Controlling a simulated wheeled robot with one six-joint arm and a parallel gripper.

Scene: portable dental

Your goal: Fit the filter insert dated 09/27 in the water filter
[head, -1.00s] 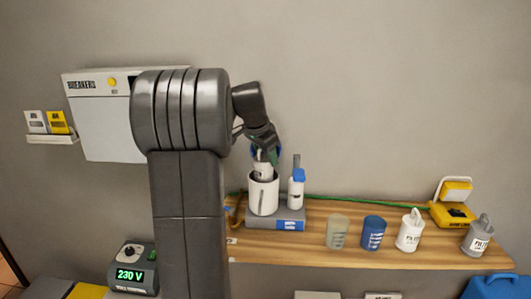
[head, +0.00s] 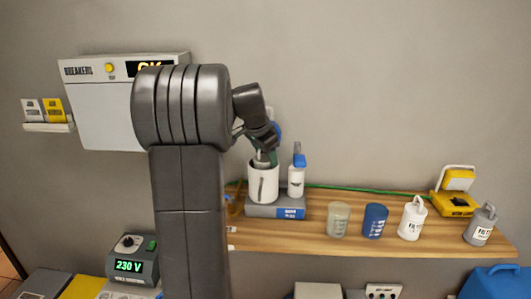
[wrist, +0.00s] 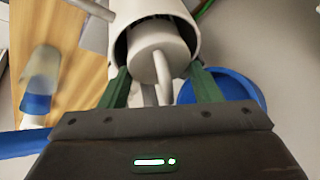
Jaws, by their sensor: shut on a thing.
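The water filter has an open white cylindrical housing (head: 262,186) on a grey base with a blue label (head: 290,213), upright on the wooden shelf (head: 330,248). My gripper (head: 264,154) is over its mouth. In the wrist view, my gripper (wrist: 161,82) is shut on the handle of a pale filter insert (wrist: 152,42). The insert is inside the housing mouth (wrist: 196,32), and its lower part is hidden. Its date does not show. A white insert (head: 412,222) and a grey insert (head: 481,227) with loop handles stand on the shelf; their dates are too small to read.
A white bottle with a blue top (head: 297,178) stands close right of the housing. A round blue part (wrist: 240,82) is beside the housing mouth. A clear cup (head: 338,220), a blue cup (head: 375,221) and a yellow lamp (head: 455,203) are farther right. A green hose runs along the wall.

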